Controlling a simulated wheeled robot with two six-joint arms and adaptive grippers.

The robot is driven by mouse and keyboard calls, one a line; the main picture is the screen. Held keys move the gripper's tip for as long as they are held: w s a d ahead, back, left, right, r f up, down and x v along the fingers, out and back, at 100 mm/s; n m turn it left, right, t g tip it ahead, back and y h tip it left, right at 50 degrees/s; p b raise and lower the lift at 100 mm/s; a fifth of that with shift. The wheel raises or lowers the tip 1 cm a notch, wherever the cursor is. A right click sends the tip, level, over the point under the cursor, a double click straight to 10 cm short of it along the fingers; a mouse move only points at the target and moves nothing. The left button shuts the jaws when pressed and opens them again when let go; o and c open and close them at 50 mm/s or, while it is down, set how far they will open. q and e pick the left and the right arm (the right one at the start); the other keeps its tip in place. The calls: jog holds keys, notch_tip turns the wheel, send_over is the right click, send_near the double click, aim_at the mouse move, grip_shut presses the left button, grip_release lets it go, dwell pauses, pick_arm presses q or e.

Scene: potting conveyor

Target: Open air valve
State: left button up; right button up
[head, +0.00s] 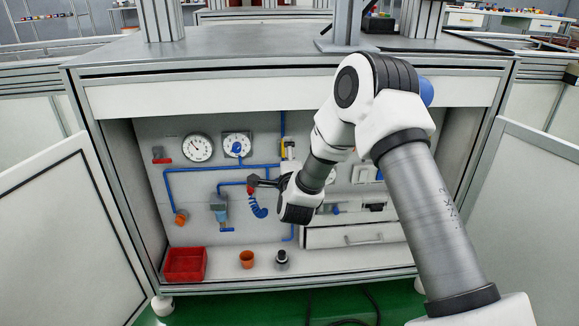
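My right arm comes in from the right and reaches into the open cabinet. Its gripper (254,182) points left at the back panel, at a small red valve part (250,190) on the blue piping (215,168). The fingers are dark and small, and I cannot tell whether they are open, shut or touching the red part. A second red valve handle (162,161) is on the panel at the upper left, away from the gripper. I cannot tell from the picture which one is the air valve. My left gripper is not in view.
Two round gauges (198,148) are above the pipes. A coiled blue hose (259,211) hangs under the gripper. A red bin (186,264), an orange pot (246,259) and a dark-topped small container (281,260) stand on the cabinet floor. Open doors (62,235) flank the cabinet.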

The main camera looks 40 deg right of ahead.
jog(key=v, duration=0.7)
